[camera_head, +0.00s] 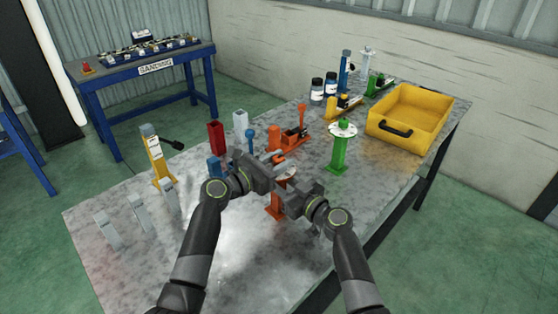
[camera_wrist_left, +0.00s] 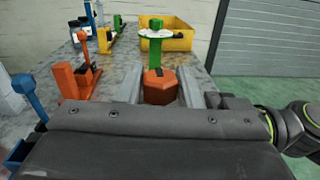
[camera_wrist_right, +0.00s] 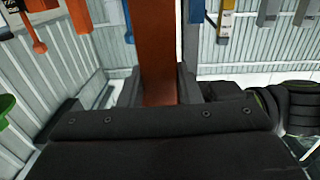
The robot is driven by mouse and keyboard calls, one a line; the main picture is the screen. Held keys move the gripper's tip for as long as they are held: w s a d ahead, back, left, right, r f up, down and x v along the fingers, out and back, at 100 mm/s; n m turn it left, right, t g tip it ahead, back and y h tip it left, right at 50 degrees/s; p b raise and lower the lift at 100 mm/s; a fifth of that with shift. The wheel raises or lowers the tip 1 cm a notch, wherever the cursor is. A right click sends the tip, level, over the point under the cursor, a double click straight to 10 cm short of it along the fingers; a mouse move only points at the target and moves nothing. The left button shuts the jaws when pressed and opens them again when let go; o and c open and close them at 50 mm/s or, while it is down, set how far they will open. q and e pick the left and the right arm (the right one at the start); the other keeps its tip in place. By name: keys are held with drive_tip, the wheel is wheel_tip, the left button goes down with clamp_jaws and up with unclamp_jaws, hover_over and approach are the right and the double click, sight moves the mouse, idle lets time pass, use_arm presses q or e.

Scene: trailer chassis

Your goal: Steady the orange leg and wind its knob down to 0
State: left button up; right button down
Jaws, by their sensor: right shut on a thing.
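The orange leg (camera_head: 275,210) stands on the metal table, partly hidden by my grippers; part of its pale dial (camera_head: 287,173) shows. Its orange many-sided knob (camera_wrist_left: 158,90) is between the fingers of my left gripper (camera_wrist_left: 160,88). Those fingers are apart, with a narrow gap beside the knob, so the left gripper is open around it. My right gripper (camera_wrist_right: 160,85) is shut on the orange leg's post, which also fills the middle of the right wrist view (camera_wrist_right: 158,45). The dial's reading cannot be made out.
A green leg (camera_head: 339,150) with a white dial stands just right. An orange stand (camera_head: 290,137), a red holder (camera_head: 216,138) and a blue post (camera_head: 250,140) are behind. A yellow crate (camera_head: 410,117) sits at the far right.

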use_arm(q)
drive_tip(key=shift+c, duration=1.4)
drive_tip(key=shift+n, duration=0.3)
drive_tip(key=shift+n+t+y, duration=1.1)
drive_tip(key=shift+t+y, duration=0.4)
drive_tip(key=shift+y, duration=0.1)
drive_tip(key=o, duration=1)
drive_tip(key=shift+c, duration=0.2)
drive_tip(key=v, duration=1.2)
